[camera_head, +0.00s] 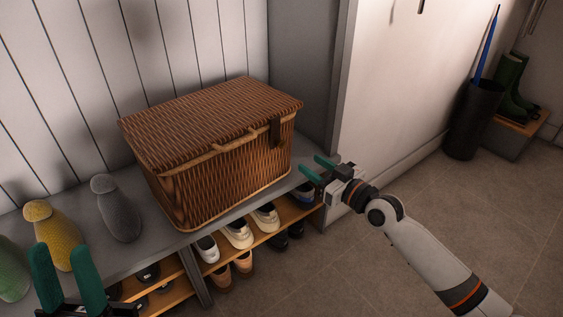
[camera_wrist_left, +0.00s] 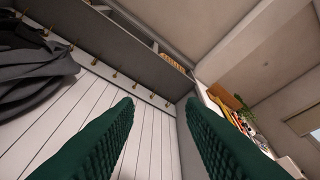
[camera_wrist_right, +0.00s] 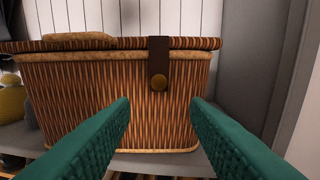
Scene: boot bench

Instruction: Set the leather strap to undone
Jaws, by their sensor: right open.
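A brown wicker basket (camera_head: 215,150) with a closed lid stands on the grey bench. A dark leather strap (camera_head: 276,132) hangs from the lid over its front, near the right end. My left gripper (camera_head: 68,275) is open and empty at the lower left, pointing upward.
Yellow (camera_head: 52,232), grey (camera_head: 117,207) and green (camera_head: 12,270) rounded objects stand on the bench left of the basket. Shoes (camera_head: 237,232) fill the shelves below. A white panel (camera_head: 385,100) rises to the right of the bench.

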